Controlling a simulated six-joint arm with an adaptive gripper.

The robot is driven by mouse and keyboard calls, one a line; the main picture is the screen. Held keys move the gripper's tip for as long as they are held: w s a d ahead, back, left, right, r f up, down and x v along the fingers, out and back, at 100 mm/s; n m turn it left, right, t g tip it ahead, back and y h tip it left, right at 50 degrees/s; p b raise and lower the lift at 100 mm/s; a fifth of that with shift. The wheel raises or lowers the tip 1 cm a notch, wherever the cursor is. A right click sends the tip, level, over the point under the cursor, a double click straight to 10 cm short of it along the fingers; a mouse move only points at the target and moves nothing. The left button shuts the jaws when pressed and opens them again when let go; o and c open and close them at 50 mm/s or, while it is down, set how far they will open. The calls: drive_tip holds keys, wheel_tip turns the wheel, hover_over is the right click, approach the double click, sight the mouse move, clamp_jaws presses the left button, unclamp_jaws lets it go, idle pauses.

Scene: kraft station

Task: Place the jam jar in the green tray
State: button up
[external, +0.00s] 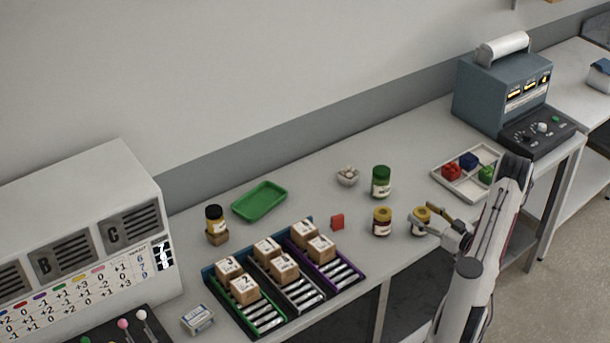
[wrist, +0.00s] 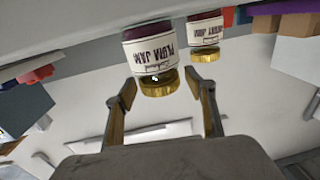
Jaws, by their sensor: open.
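A jam jar with a gold lid and a label reading "PLUM JAM" (wrist: 152,52) appears upside down in the wrist view; it also shows in the external view (external: 420,219) at my gripper. My gripper (external: 431,224) is open, with its two fingers (wrist: 161,88) on either side of the jar's lid in the wrist view. I cannot tell whether a finger touches it. A second gold-lidded jam jar (external: 382,222) stands to the left, and shows behind in the wrist view (wrist: 205,35). The green tray (external: 260,202) lies empty on the bench, far to the left.
Bins with cartons (external: 283,275) lie in front of the tray. A dark-lidded jar (external: 215,220) is left of it. A divided tray (external: 466,174) is at right.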

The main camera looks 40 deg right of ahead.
drive_tip(key=shift+s+d, duration=0.1)
drive_tip(key=shift+s, duration=1)
drive_tip(key=s, duration=0.2)
drive_tip(key=shift+s+a, duration=0.2)
drive_tip(key=shift+s, duration=1.5)
drive_tip(key=shift+o, duration=0.6)
